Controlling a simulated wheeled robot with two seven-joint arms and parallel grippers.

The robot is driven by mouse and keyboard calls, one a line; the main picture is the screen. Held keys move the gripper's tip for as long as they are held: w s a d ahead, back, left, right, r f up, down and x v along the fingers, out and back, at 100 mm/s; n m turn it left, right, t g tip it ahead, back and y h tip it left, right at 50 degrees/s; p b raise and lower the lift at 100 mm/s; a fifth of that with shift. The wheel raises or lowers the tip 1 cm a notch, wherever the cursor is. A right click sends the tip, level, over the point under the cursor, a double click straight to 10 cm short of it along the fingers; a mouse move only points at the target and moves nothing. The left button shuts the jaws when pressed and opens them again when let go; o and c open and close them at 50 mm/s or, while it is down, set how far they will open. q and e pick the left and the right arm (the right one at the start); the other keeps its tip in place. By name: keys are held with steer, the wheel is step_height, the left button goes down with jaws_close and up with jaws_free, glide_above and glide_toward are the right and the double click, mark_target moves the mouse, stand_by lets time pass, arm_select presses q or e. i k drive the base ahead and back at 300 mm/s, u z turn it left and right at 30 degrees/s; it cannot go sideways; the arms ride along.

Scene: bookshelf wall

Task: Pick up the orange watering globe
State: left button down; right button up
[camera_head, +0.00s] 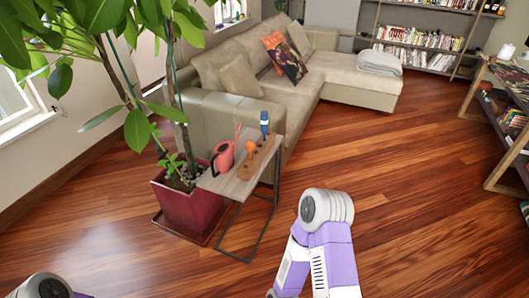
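An orange watering globe (250,148) stands in a wooden holder (258,160) on a small side table (229,185). A blue and white item (264,122) stands upright in the same holder, at its far end. A red watering can (222,157) sits to the left of the holder on the same table top. My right arm shows at the bottom centre, to the right of and nearer than the table. Only a small part of my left arm shows at the bottom left corner. Neither gripper's fingers can be seen.
A large plant in a red pot (188,206) stands left of the table, its leaves hanging nearby. A beige sofa (232,118) stands close behind the table. A wooden shelf table (490,125) is at the right. The wooden floor (420,180) between is clear.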

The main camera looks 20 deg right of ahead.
mark_target(250, 145)
steer(key=z, duration=0.85)
steer(key=i, duration=1.4)
steer(key=u, duration=0.35)
steer(key=k, duration=1)
steer(key=z, duration=0.75)
steer(key=i, duration=0.6)
steer(key=u, duration=1.7)
steer(key=i, duration=0.5)
steer(key=z, duration=0.05)
